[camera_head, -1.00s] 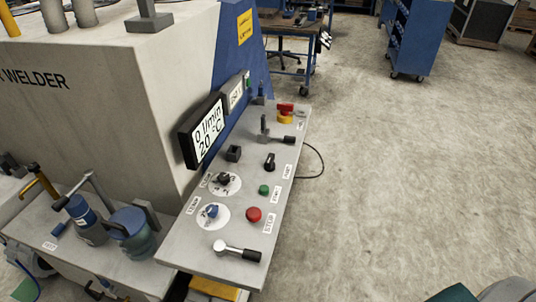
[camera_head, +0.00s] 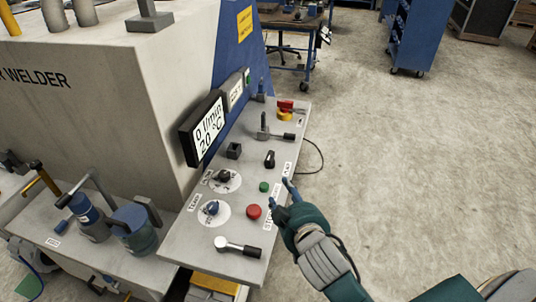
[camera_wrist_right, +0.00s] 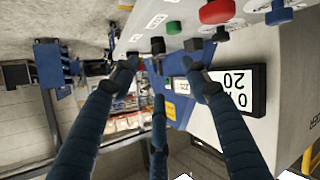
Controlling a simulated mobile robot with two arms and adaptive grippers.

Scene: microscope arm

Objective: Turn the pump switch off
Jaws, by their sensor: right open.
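The pump switch is the black rotary knob (camera_head: 269,159) beside the PUMP label (camera_head: 287,170) on the sloping grey panel (camera_head: 190,246). In the right wrist view a black knob (camera_wrist_right: 158,45), apparently this switch, shows between and beyond the fingertips. My right gripper (camera_head: 281,190) is open at the panel's right edge, near the green button and below the switch in the head view. Its spread fingers also show in the wrist view (camera_wrist_right: 160,68), with nothing between them. I cannot see contact with the switch. My left gripper is not in view.
Near the switch are a green button (camera_head: 264,187), a red button (camera_head: 254,211), a black dial (camera_head: 224,176), a blue dial (camera_head: 211,208) and a lever (camera_head: 238,247). A display (camera_head: 205,128) reads 0 l/min, 20 °C. Open floor lies right of the panel.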

